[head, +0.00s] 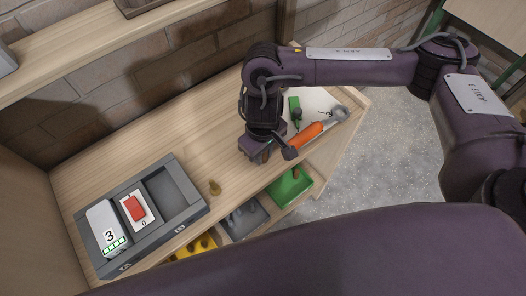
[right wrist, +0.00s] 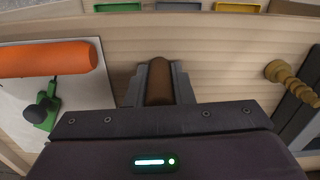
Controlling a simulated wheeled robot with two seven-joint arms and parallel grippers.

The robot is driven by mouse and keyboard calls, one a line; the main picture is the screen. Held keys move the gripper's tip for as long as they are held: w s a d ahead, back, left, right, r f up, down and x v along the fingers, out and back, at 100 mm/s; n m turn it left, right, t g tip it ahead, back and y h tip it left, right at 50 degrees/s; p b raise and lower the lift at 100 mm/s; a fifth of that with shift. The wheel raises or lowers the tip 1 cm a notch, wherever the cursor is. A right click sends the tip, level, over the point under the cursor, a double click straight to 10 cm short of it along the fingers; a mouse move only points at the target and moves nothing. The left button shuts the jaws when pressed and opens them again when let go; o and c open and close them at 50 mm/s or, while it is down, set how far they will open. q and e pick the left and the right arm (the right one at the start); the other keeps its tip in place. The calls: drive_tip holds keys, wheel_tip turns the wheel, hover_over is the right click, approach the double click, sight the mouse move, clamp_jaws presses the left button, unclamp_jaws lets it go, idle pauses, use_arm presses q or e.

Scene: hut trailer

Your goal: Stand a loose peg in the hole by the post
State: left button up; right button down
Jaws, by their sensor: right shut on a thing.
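My right gripper (head: 264,157) is low over the wooden bench top, right of the middle. In the right wrist view its two fingers (right wrist: 159,84) are shut on a brown rounded peg (right wrist: 160,82). In the head view the gripper hides the peg. A small turned wooden piece (head: 214,187), which looks like the post, is on the bench left of the gripper, apart from it. It also shows at the right of the right wrist view (right wrist: 289,82). I cannot make out a hole. My left gripper is not in view.
A grey tray (head: 190,214) with a white device (head: 106,226) and a red block (head: 134,208) is at left. An orange-handled tool (head: 306,134) and a green clamp-like thing (head: 295,110) lie at right. Green (head: 289,187) and grey bins are below the front edge.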

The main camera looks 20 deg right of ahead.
drive_tip(key=c, duration=1.3)
unclamp_jaws()
drive_tip(key=shift+f, duration=0.1)
drive_tip(key=shift+o, duration=0.2)
wheel_tip(320, 180, up, 11)
drive_tip(key=shift+f+p, duration=0.1)
drive_tip(key=shift+p, duration=0.65)
drive_tip(key=shift+r, duration=0.75)
